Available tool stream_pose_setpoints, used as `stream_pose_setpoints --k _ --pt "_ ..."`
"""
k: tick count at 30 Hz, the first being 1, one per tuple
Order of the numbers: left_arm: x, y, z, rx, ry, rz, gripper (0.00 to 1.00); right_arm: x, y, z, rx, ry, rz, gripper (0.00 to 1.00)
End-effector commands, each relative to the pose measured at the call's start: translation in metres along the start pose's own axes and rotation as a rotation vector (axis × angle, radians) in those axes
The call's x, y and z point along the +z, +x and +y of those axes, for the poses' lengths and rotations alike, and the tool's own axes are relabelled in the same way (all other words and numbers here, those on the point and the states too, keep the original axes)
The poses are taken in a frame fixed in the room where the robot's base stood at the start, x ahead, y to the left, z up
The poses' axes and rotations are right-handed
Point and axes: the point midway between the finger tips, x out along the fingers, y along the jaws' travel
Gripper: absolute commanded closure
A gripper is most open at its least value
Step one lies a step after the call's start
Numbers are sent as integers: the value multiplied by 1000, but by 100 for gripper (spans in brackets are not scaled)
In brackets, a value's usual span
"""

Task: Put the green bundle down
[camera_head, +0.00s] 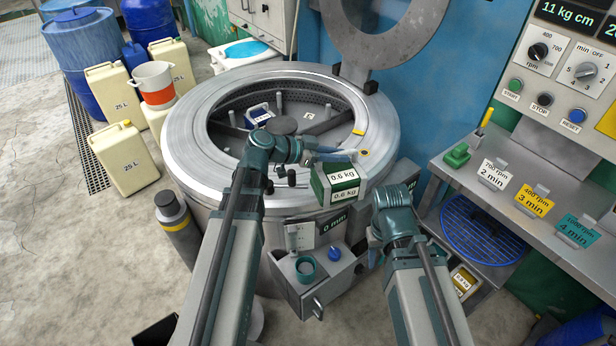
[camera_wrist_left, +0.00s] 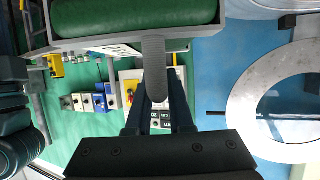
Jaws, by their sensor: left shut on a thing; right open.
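The green bundle (camera_head: 330,188) has white 0.6 kg labels and sits in front of the drum's near right rim in the head view. It fills the top of the left wrist view (camera_wrist_left: 135,14), in a grey frame with a ribbed grey handle (camera_wrist_left: 153,68). My left gripper (camera_wrist_left: 157,100) is shut on that handle.
The open drum (camera_head: 180,125) holds a blue-and-white item (camera_head: 259,115) in one compartment. A control box (camera_head: 318,275) juts from its front. At right, a shelf (camera_head: 500,215) carries rpm cards above a blue round grate (camera_head: 483,240).

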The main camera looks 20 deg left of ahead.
Motion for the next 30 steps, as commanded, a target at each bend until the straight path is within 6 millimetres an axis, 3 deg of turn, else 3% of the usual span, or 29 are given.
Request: stream_pose_setpoints --k 1,9,15,20,30 --pt "0 8 -38 2 0 2 100 0 3 0 0 0 0 50" --pt "5 21 -184 36 12 0 100 -1 13 -1 0 0 0 50" --pt "12 19 -260 57 21 2 100 -1 19 -2 0 0 0 50" --pt "31 22 -302 68 25 3 100 -2 37 -4 0 0 0 50" --pt "71 35 -314 74 28 4 100 -5 80 -8 0 -1 0 50"
